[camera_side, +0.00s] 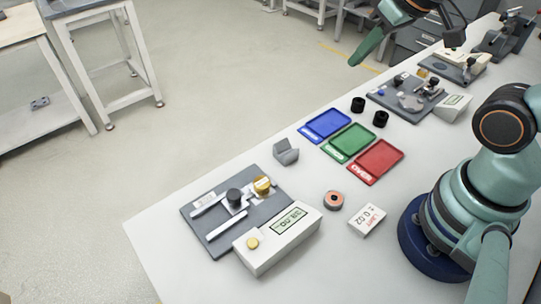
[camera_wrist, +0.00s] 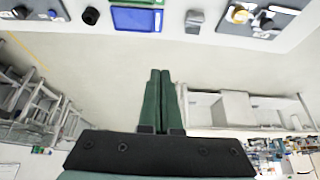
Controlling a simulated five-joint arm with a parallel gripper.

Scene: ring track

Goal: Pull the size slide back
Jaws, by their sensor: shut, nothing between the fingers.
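A measuring fixture with a grey base plate (camera_side: 213,220) lies at the front left of the table in the side view. It carries pale rails, a black knob (camera_side: 234,196) and a gold round part (camera_side: 262,184), with a white readout box (camera_side: 279,240) along its near edge. I cannot tell for certain which part is the size slide. In the wrist view the fixture (camera_wrist: 285,20) shows at the top right. My gripper (camera_side: 355,62) is at the top of the side view, far from the fixture. Its green fingers (camera_wrist: 160,74) are together and empty.
Blue (camera_side: 325,125), green (camera_side: 349,142) and red (camera_side: 375,161) trays lie mid-table. A grey block (camera_side: 286,152), an orange-faced ring (camera_side: 333,201), a white labelled box (camera_side: 367,219) and black rings (camera_side: 358,104) stand nearby. A second fixture (camera_side: 408,96) sits further back.

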